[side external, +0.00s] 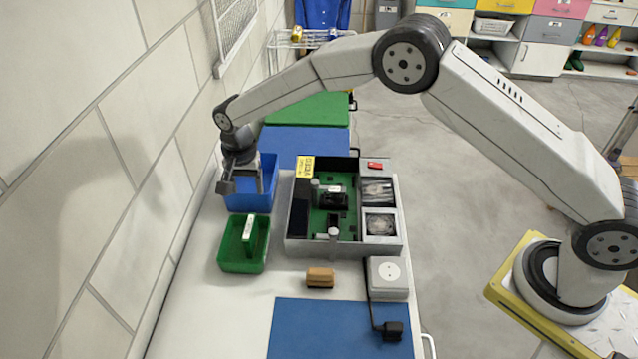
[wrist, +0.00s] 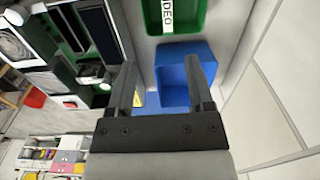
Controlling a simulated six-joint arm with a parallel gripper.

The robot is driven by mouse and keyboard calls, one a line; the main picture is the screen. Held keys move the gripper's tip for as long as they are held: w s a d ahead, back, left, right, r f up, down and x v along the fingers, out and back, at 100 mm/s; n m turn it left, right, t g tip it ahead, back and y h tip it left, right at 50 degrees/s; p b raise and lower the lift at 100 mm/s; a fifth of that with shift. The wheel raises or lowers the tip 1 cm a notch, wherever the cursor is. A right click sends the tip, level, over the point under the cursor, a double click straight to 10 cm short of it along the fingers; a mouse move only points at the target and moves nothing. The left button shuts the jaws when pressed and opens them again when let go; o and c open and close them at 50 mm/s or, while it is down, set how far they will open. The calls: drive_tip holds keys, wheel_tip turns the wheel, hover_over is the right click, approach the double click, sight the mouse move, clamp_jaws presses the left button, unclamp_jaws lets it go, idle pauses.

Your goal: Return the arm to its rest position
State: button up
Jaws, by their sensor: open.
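My gripper (side external: 243,188) is at the end of my arm, above the blue bin (side external: 266,187) near the wall. In the wrist view my gripper (wrist: 165,80) has its two fingers spread apart with nothing between them but the view of the blue bin (wrist: 172,53) beyond. My arm reaches from its base at the lower right, over the bench, to the left. The gripper hides part of the blue bin in the side view.
A green bin (side external: 229,252) holding a white item labelled VIDEO (wrist: 151,70) stands in front of the blue bin. An open grey case with circuit boards (side external: 296,243), a brown block (side external: 320,277), a white socket box (side external: 389,275) and a blue mat (side external: 320,330) share the bench. The wall (side external: 80,190) is close on the left.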

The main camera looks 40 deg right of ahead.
drive_tip(key=s+d+r+n, duration=0.2)
drive_tip(key=s+d+r, duration=0.25)
drive_tip(key=d, duration=0.25)
drive_tip(key=s+d+r+n+t, duration=0.1)
drive_tip(key=s+d+n, duration=0.2)
drive_tip(key=s+d, duration=0.3)
drive_tip(key=s+d+r+n+t, duration=0.1)
drive_tip(key=s+d, duration=0.5)
drive_tip(key=s, duration=1)
drive_tip(key=r+n, duration=0.1)
drive_tip(key=n, duration=0.1)
drive_tip(key=shift+s+r+n, duration=0.25)
drive_tip(key=shift+s+n, duration=0.05)
drive_tip(key=shift+s, duration=0.1)
drive_tip(key=shift+w+d, duration=0.1)
drive_tip(key=shift+w, duration=0.05)
